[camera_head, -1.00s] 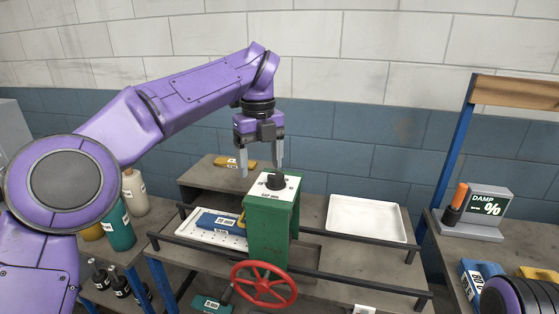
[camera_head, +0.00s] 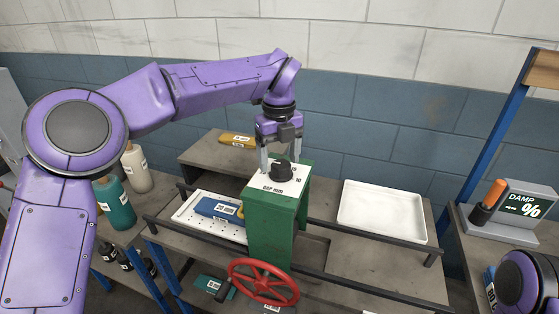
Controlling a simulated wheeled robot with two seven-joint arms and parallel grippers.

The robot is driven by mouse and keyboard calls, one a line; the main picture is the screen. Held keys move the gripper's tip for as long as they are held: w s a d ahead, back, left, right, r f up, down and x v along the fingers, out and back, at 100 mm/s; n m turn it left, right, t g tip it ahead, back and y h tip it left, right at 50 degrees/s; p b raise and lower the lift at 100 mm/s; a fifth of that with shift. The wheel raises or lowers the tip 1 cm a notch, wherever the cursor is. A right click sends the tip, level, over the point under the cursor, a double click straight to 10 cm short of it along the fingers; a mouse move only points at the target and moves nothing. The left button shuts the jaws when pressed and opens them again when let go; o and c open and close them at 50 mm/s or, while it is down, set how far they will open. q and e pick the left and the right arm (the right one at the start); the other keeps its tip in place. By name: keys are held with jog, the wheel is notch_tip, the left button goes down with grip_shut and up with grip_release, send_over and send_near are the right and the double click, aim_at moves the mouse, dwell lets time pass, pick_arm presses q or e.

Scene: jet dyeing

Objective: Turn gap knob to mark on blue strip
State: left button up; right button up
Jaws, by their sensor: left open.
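The gap knob (camera_head: 282,171) is a black dial on a white plate (camera_head: 268,187) marked "GAP mm", on top of a green housing (camera_head: 270,227). A pointer and a few printed numbers show around it, but the knob's exact setting is too small to read. My left gripper (camera_head: 281,160) points down at the knob from above, its two grey fingers apart on either side of and slightly behind it. I cannot tell whether the fingers touch the knob. The blue strip (camera_head: 218,208), with a white label, lies on a white perforated tray (camera_head: 194,215) left of the housing.
A red handwheel (camera_head: 263,283) is on the housing's front. An empty white tray (camera_head: 382,222) lies to the right between dark rails. A yellow strip (camera_head: 237,140) lies behind. Bottles (camera_head: 115,205) stand at left. A DAMP % display (camera_head: 521,207) with an orange-handled probe stands at right.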

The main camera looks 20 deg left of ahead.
pick_arm(q)
jog(key=shift+w+f, duration=0.3)
jog(key=shift+f, duration=0.25)
jog(key=shift+w+f, duration=0.3)
jog(key=shift+f, duration=0.25)
jog(key=shift+s+r, duration=0.15)
jog(key=shift+s, duration=0.2)
jog(key=shift+s+r, duration=0.1)
jog(key=shift+s, duration=0.05)
jog(key=shift+c, duration=0.6)
jog(key=shift+d, duration=0.1)
jog(key=c, duration=0.9)
pick_arm(e)
jog(key=shift+w, duration=0.2)
jog(key=shift+r, duration=0.15)
